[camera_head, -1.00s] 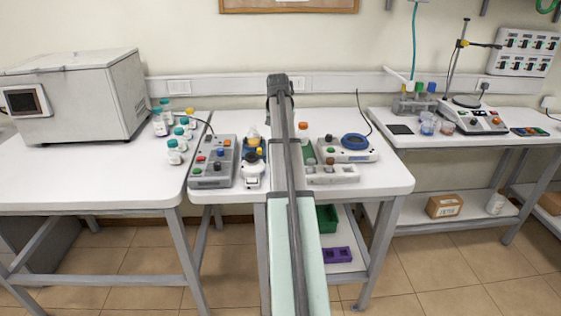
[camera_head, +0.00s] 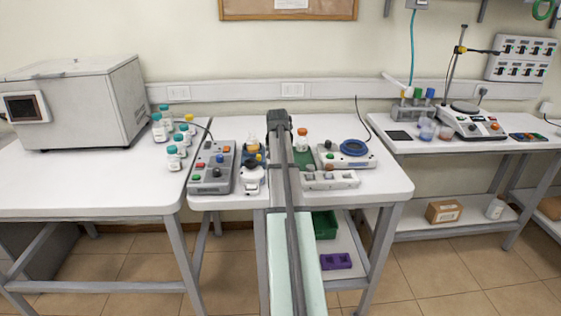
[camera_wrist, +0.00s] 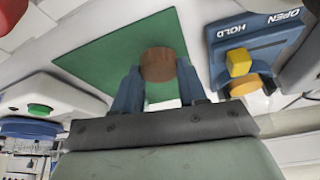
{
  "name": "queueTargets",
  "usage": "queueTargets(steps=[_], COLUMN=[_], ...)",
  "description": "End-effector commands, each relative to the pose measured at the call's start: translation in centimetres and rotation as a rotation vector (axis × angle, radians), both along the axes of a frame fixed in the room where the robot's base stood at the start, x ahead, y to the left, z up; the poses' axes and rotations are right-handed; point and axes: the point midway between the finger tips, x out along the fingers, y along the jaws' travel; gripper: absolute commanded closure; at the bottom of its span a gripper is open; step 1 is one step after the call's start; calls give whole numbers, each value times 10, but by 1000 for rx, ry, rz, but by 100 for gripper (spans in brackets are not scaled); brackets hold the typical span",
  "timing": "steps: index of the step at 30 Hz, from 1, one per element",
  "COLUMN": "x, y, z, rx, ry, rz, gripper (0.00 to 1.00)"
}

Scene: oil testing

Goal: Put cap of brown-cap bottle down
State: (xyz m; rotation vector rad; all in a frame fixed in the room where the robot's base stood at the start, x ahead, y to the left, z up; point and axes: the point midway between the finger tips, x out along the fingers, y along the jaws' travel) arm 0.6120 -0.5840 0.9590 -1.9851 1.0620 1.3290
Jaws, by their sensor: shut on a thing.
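My gripper (camera_wrist: 160,82) is shut on a round brown cap (camera_wrist: 158,64), which sits between its blue fingertips in the wrist view. The cap is over a green mat (camera_wrist: 100,52); I cannot tell whether it touches it. In the head view the green mat (camera_head: 307,160) shows just right of my arm, on the middle table. My wrist hides the gripper and the cap there. A small orange-topped bottle (camera_head: 302,140) stands behind the mat. I cannot tell whether any visible bottle belongs to the held cap.
A control box (camera_head: 212,168), a white tray (camera_head: 330,180) and a device with a blue ring (camera_head: 354,147) crowd the table.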

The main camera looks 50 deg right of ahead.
Motion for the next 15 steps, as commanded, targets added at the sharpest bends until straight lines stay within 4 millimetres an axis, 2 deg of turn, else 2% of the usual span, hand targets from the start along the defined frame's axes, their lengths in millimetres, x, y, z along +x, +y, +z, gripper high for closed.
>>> queueTargets(steps=[4, 15], x=[0, 0], y=[0, 0], z=[-17, -20], rx=[1, 0], ry=[1, 0], rz=[0, 0], gripper=[86, 86])
